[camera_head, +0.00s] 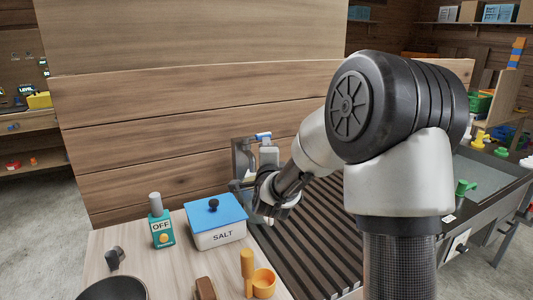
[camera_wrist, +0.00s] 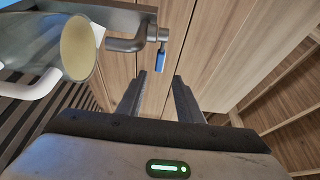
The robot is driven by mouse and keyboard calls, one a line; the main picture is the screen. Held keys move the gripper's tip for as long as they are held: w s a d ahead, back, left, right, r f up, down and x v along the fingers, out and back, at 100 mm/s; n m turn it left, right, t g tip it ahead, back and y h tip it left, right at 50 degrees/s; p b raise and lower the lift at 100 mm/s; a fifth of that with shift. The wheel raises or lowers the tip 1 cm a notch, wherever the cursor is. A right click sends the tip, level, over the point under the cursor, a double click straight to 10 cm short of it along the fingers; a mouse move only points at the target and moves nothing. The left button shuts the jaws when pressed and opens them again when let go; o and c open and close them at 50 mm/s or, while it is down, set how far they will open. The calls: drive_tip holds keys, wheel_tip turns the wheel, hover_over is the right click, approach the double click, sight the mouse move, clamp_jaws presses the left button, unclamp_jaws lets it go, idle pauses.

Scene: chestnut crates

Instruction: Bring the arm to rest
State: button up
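My arm reaches from the right toward the wooden wall in the head view. My gripper (camera_head: 240,185) is beyond the salt box, close to the wall. In the wrist view my gripper (camera_wrist: 158,82) has its two dark fingers apart, with only wood planks seen between them, so it is open and empty. A metal fixture with a blue tip (camera_head: 263,136) is on the wall beside my gripper. Its blue tip (camera_wrist: 160,60) also shows in the wrist view, just past the fingertips and apart from them.
A white salt box with a blue lid (camera_head: 218,237), a teal OFF device (camera_head: 161,228), an orange cup (camera_head: 263,283) and a dark bowl (camera_head: 112,290) stand on the wooden counter. A dark slatted surface (camera_head: 300,235) lies below my arm. A pale-ended cylinder (camera_wrist: 80,46) is close at left in the wrist view.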

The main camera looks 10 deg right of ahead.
drive_tip(key=shift+s+a, duration=0.1)
drive_tip(key=shift+s, duration=0.45)
drive_tip(key=shift+a, duration=0.1)
drive_tip(key=s+a+n+g+y, duration=0.4)
drive_tip(key=s+a+n+g, duration=0.15)
drive_tip(key=s+n, duration=0.65)
drive_tip(key=s+f+n+g, duration=0.3)
drive_tip(key=s+n+g, duration=0.4)
drive_tip(key=s, duration=2)
wheel_tip(320, 180, up, 21)
drive_tip(key=n+p, duration=0.1)
drive_tip(key=p, duration=2)
drive_tip(key=shift+s+d+r, duration=0.15)
drive_tip(key=shift+s+r, duration=0.05)
drive_tip(key=shift+s, duration=0.2)
